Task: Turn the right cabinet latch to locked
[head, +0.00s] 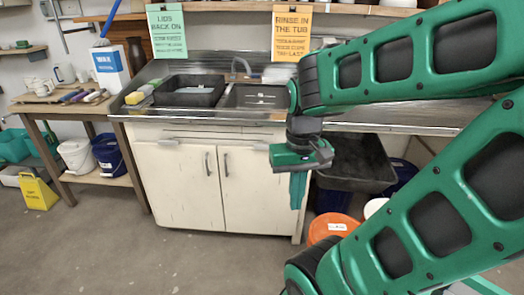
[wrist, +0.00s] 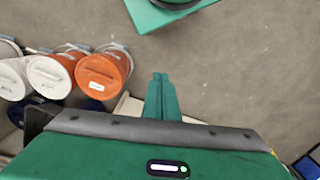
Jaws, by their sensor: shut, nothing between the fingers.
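The cream cabinet under the sink has a left door (head: 172,185) and a right door (head: 248,195), both closed, each with a dark upright handle near the middle seam. In the wrist view the closed fingers (wrist: 160,78) show over the grey floor, near a pale strip. I cannot tell whether they touch the cabinet.
A black tub (head: 357,165) stands right of the cabinet under the counter, with an orange-lidded bucket (head: 333,226) below. In the wrist view, an orange bucket (wrist: 103,74) stands at left among others. Floor before the cabinet is clear.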

